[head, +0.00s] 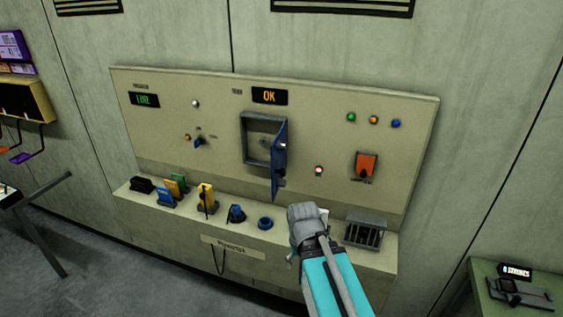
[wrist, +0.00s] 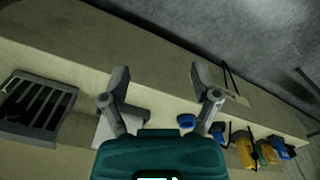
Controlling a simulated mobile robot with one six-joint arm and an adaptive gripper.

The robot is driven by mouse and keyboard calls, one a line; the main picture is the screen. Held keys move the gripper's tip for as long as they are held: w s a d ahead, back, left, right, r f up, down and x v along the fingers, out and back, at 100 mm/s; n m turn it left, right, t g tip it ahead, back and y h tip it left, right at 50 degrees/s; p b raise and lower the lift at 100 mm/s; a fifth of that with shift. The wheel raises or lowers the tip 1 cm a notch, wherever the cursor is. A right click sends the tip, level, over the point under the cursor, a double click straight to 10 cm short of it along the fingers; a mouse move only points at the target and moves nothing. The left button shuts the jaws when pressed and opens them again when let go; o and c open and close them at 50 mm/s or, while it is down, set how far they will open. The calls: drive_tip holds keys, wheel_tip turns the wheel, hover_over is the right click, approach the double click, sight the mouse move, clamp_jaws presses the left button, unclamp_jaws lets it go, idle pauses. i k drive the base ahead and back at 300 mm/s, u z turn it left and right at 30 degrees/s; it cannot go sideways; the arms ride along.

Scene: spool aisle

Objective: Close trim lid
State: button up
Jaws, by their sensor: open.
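The trim lid (head: 279,160) is a blue hinged door on a grey-framed box (head: 246,140) in the middle of the upright panel. It stands open, swung out from the box's right side, and the box's inside shows. My gripper (wrist: 160,80) is open and empty in the wrist view, with its two fingers spread over the ledge. In the head view my gripper (head: 308,220) is low and to the right of the lid, apart from it in the picture. The lid is not in the wrist view. My fingertips are hard to make out in the head view.
A ledge (head: 190,217) below the panel holds black, blue, green and yellow items and a blue ring (head: 265,223). A grey slotted box (head: 365,232) stands at its right end. An orange switch (head: 366,164) and a red-lit button (head: 319,171) sit right of the lid.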

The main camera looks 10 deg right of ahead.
sight(277, 158)
drive_tip(key=u, duration=0.55)
drive_tip(key=k, duration=1.4)
drive_tip(key=z, duration=0.45)
drive_tip(key=i, duration=1)
drive_tip(key=u, duration=0.05)
